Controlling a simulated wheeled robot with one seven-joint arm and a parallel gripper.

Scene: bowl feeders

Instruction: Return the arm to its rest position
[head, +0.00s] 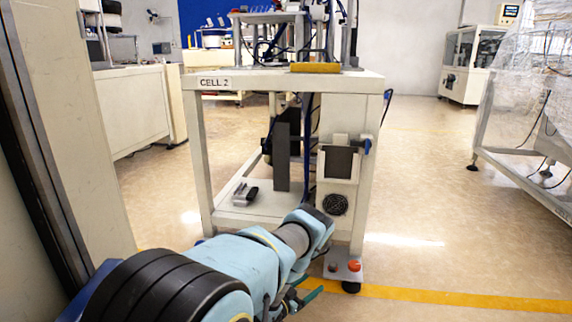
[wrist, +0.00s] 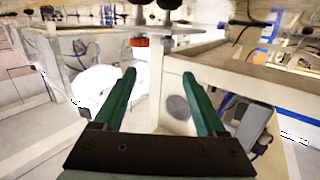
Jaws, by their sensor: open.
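My gripper shows in the wrist view (wrist: 160,95) with two green fingers spread apart and nothing between them. In the head view my light-blue arm reaches forward from the lower left toward the workbench. The gripper's green fingers (head: 305,296) show only in part there, low down beside the bench's front right leg, partly hidden by the arm. I cannot tell from these views whether the gripper touches the bench.
The bench labelled CELL 2 (head: 288,80) stands right ahead, with a yellow block (head: 315,68) on its top. A red button (head: 354,266) is at its base. A wrapped frame (head: 520,110) stands at the right. Floor (head: 430,220) between them is clear.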

